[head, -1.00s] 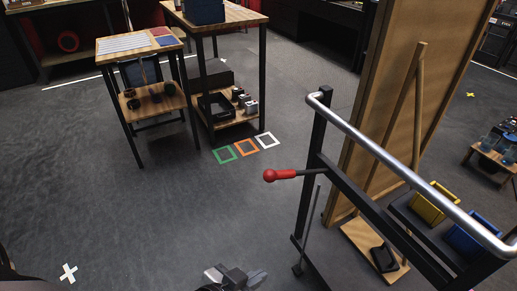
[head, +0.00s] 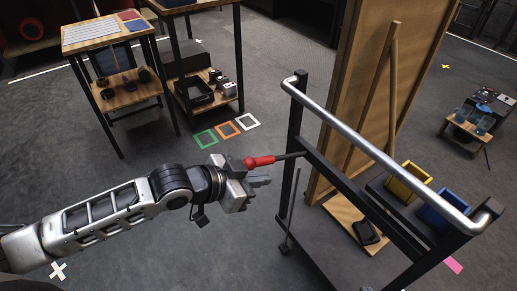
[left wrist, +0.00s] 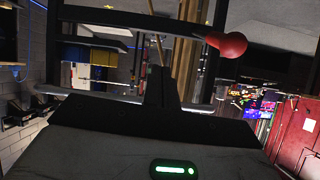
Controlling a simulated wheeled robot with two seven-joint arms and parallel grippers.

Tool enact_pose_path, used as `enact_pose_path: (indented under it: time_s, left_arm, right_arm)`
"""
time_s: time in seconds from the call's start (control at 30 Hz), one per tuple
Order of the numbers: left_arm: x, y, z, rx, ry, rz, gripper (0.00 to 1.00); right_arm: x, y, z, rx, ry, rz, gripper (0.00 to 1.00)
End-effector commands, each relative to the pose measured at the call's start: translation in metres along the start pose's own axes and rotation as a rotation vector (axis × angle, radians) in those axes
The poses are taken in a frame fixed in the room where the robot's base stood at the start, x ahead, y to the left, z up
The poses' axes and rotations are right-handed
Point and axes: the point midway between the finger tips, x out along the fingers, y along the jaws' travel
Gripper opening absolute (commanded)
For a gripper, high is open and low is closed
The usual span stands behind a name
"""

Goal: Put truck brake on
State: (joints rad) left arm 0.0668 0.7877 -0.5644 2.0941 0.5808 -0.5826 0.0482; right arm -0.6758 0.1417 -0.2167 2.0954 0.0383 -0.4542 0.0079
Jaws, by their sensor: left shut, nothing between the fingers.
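The truck (head: 333,160) is a dark-framed cart with a silver push bar, on the right in the head view. Its brake lever (head: 262,161) has a red ball-ended handle and sticks out to the left from the frame, roughly level. The red knob also shows in the left wrist view (left wrist: 228,44), right of and beyond the fingers. My left gripper (head: 262,181) is shut and empty, just below the red handle in the head view. Whether it touches the handle I cannot tell. My right gripper is not in view.
A yellow bin (head: 408,181) and a blue bin (head: 443,213) sit on the truck. A wooden panel (head: 375,90) stands behind it. Green, orange and white squares (head: 226,132) mark the floor. Two tables with shelves stand at the back left.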

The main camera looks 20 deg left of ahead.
Motion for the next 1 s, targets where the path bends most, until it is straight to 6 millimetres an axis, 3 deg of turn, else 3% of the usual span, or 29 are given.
enact_pose_path:
  time_s: [0.03,0.1,0.3,0.73,0.87,1.0]
  left_arm:
    - [-0.009,-0.022,-0.015,0.049,-0.026,-0.010,0.00]
    - [-0.018,-0.044,-0.024,0.080,-0.059,-0.020,0.00]
    - [-0.036,-0.077,-0.037,0.107,-0.112,-0.049,0.00]
    - [-0.034,-0.079,-0.038,0.106,-0.113,-0.051,0.00]
    - [-0.019,-0.080,-0.037,0.104,-0.111,-0.051,0.00]
    - [0.008,-0.081,-0.035,0.103,-0.110,-0.050,0.00]
  right_arm:
    - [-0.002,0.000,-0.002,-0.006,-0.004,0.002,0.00]
    - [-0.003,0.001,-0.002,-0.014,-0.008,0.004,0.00]
    - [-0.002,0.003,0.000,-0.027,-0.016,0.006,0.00]
    - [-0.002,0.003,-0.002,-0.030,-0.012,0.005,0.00]
    - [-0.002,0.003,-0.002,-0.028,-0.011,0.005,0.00]
    - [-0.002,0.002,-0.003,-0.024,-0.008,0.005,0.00]
